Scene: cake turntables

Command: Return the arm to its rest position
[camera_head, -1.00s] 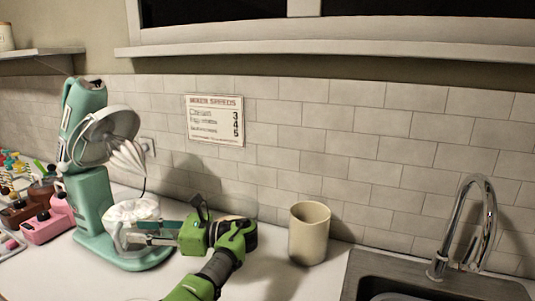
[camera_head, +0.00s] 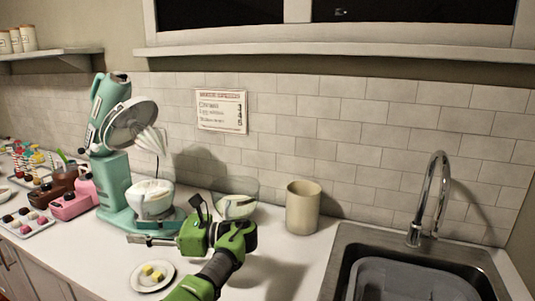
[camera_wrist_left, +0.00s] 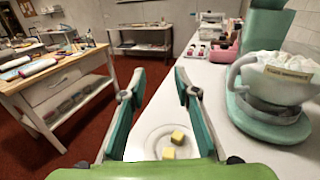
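My left arm reaches in from the bottom of the head view. Its green left gripper (camera_head: 133,240) points left, over the counter in front of the mixer. In the left wrist view the left gripper (camera_wrist_left: 157,93) has its two fingers spread apart with nothing between them. The teal stand mixer (camera_head: 117,185) has its head tilted up with the whisk showing. Its bowl (camera_head: 152,205) holds something white and sits on the mixer base; it also shows at the right of the wrist view (camera_wrist_left: 265,78). My gripper is clear of the bowl. My right gripper is not in view.
A plate with yellow pieces (camera_head: 138,284) lies below the gripper. A glass bowl (camera_head: 250,190) and beige canister (camera_head: 303,208) stand behind the arm. The sink (camera_head: 345,262) and faucet (camera_head: 418,200) are at right. Pink container (camera_head: 70,205) and sweets tray (camera_head: 22,228) are at left.

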